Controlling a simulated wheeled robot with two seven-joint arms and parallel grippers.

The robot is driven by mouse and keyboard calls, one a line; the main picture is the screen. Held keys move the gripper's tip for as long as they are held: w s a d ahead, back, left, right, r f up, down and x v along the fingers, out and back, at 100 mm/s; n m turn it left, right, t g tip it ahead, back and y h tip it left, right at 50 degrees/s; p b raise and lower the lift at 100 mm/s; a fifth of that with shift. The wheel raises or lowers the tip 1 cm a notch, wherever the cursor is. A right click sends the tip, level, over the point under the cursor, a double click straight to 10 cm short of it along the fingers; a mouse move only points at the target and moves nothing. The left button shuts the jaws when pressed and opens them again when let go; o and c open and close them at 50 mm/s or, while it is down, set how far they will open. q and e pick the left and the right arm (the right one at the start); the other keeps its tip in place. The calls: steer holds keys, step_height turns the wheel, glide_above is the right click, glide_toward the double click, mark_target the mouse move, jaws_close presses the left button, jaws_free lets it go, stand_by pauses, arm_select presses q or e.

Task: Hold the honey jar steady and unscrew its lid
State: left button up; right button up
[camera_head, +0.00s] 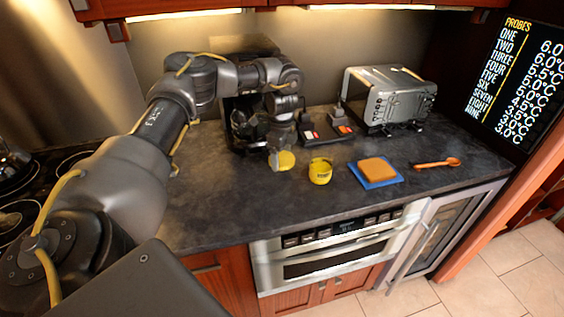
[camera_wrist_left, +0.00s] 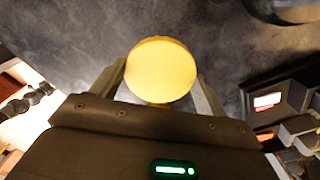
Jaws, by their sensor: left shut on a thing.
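My left gripper (camera_head: 281,158) points down over the counter and is shut on a round yellow thing (camera_head: 285,160). In the left wrist view its smooth yellow top (camera_wrist_left: 162,70) sits between the two fingers. I cannot tell whether it is a loose lid or a lidded jar, as its lower part is mostly hidden. A yellow jar (camera_head: 320,172) with a dark label stands upright just to its right, apart from the gripper. My right gripper is not in view.
A blue board (camera_head: 365,181) with an orange-brown slab (camera_head: 378,170) lies right of the jar, then an orange spoon (camera_head: 437,164). A silver toaster oven (camera_head: 390,98) stands behind. Dark devices (camera_head: 318,132) lie behind the gripper. The front of the counter (camera_head: 240,215) is clear.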

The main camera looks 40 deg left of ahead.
mark_target(282, 156)
arm_select(q)
steer(key=shift+w+a+f, duration=0.3)
steer(key=shift+w+f, duration=0.1)
steer(key=shift+f, duration=0.1)
step_height(282, 156, down, 2)
steer(key=shift+f+p, duration=0.15)
steer(key=shift+p, duration=0.75)
steer(key=shift+f, duration=0.4)
steer(key=o, duration=1.1)
steer(key=shift+f, duration=0.15)
